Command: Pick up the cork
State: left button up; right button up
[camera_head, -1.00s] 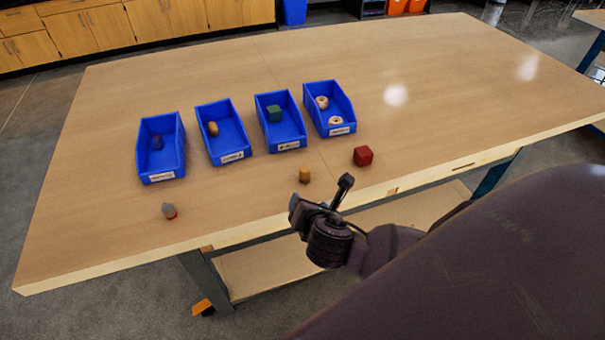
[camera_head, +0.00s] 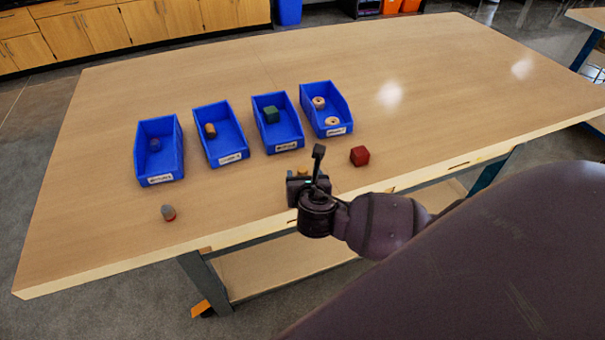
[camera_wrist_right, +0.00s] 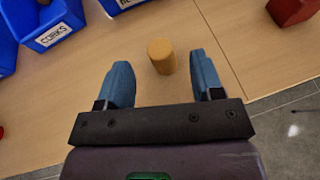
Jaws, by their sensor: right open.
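The cork (camera_wrist_right: 161,56) is a small tan cylinder standing on the table; in the right wrist view it is just ahead of my right gripper (camera_wrist_right: 161,78), centred between the two blue fingers. The fingers are spread and apart from it, with nothing between them. In the head view my right gripper (camera_head: 305,180) is over the table's front edge area and hides most of the cork. My left gripper is in neither view.
Several blue bins stand in a row behind; one labelled CORKS (camera_wrist_right: 49,36) is at left in the wrist view. A red cube (camera_head: 360,156) lies right of the gripper, and a grey and red piece (camera_head: 168,213) lies at left. The table's right half is clear.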

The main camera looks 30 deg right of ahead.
aim_at(304, 174)
jog(key=shift+x, duration=2.15)
jog(key=shift+s+f, duration=0.1)
jog(key=shift+d, duration=0.1)
jog(key=c, duration=1)
